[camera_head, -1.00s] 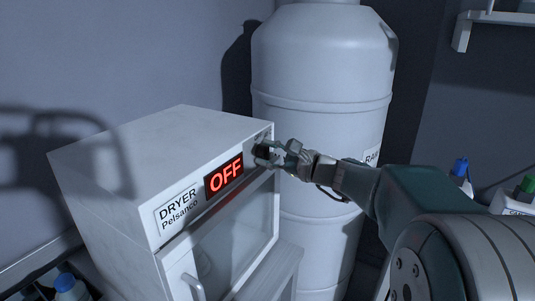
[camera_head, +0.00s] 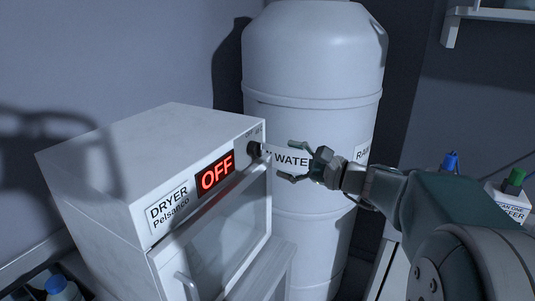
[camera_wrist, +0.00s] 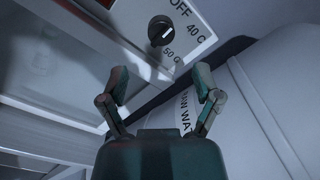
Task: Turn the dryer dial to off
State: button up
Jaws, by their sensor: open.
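The white dryer (camera_head: 105,160) stands at left, and its red display (camera_head: 215,173) reads OFF.
A large white tank (camera_head: 310,75) with a water label stands behind and right of my gripper. The dryer's door handle (camera_head: 187,286) sticks out at the lower front. Bottles with blue (camera_head: 450,160) and green (camera_head: 516,178) caps stand at right.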

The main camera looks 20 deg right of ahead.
jog(key=v, duration=0.4)
jog(key=shift+s+d+f, duration=0.1)
jog(key=shift+s+d, duration=0.05)
jog(key=s+a+f+n+g+h, duration=0.4)
jog(key=s+a+f+n+g, duration=0.35)
jog(key=s+a, duration=0.35)
jog(key=s+d+f+n+h, duration=0.2)
jog(key=s+f+n+h, duration=0.3)
jog(key=s+n+h, duration=0.3)
jog(key=shift+s+d+f+n+h, duration=0.35)
jog(key=shift+s+n, duration=0.3)
jog(key=shift+n, duration=0.6)
jog(key=shift+a, duration=0.15)
